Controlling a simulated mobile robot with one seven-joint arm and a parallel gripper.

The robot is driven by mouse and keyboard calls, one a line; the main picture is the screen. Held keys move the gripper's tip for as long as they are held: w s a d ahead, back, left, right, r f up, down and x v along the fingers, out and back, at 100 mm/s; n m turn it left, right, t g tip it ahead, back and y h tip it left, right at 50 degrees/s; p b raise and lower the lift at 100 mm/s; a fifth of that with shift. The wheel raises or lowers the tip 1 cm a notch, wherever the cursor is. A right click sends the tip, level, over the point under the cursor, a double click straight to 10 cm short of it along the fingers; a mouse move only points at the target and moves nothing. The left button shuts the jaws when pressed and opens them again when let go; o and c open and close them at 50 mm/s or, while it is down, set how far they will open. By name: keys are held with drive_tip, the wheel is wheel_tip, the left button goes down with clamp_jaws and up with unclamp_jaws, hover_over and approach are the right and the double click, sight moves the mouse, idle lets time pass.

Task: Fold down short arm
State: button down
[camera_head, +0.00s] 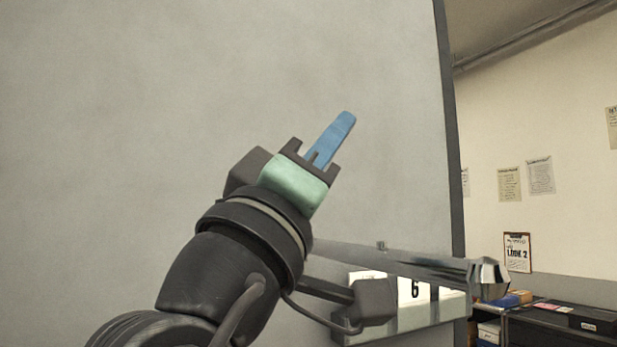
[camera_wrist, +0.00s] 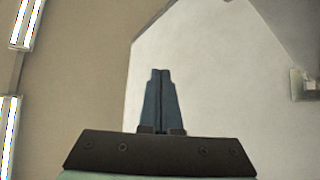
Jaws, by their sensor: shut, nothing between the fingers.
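A chrome metal arm (camera_head: 425,265) runs right from behind my wrist and ends in a faceted knob (camera_head: 488,278). It lies nearly level, dipping slightly to the right; its left end is hidden by my wrist. I cannot tell if it is the short arm. My gripper (camera_head: 346,119) has its blue fingers shut and empty, pointing up and right in front of a large grey panel (camera_head: 200,90), above the chrome arm. In the wrist view the fingers (camera_wrist: 160,76) are together, with nothing between them. No arm is clearly recognisable there.
The panel's dark edge (camera_head: 449,130) is right of my gripper. Beyond it are a wall with papers, a clipboard (camera_head: 517,252) and a dark cabinet (camera_head: 560,322). Bright light strips (camera_wrist: 24,25) show in the wrist view.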

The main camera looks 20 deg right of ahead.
sight(362, 260)
drive_tip(key=shift+s+d+f+m+g+h+b, duration=0.1)
drive_tip(key=shift+s+f+m+g+h+b, duration=0.65)
drive_tip(key=shift+f+m+g+b, duration=1.15)
drive_tip(key=shift+s+a+f+m+g+h+b, duration=0.1)
drive_tip(key=shift+s+f+m+g+h+b, duration=0.45)
drive_tip(key=shift+f+m+h+b, duration=1.55)
drive_tip(key=shift+s+d+f+m+g+y+b, duration=0.1)
drive_tip(key=shift+s+f+m+g+y+b, duration=0.35)
drive_tip(key=shift+f+g+b, duration=1.75)
drive_tip(key=shift+s+r+t+b, duration=0.1)
drive_tip(key=shift+r+t+b, duration=0.7)
drive_tip(key=shift+b, duration=0.2)
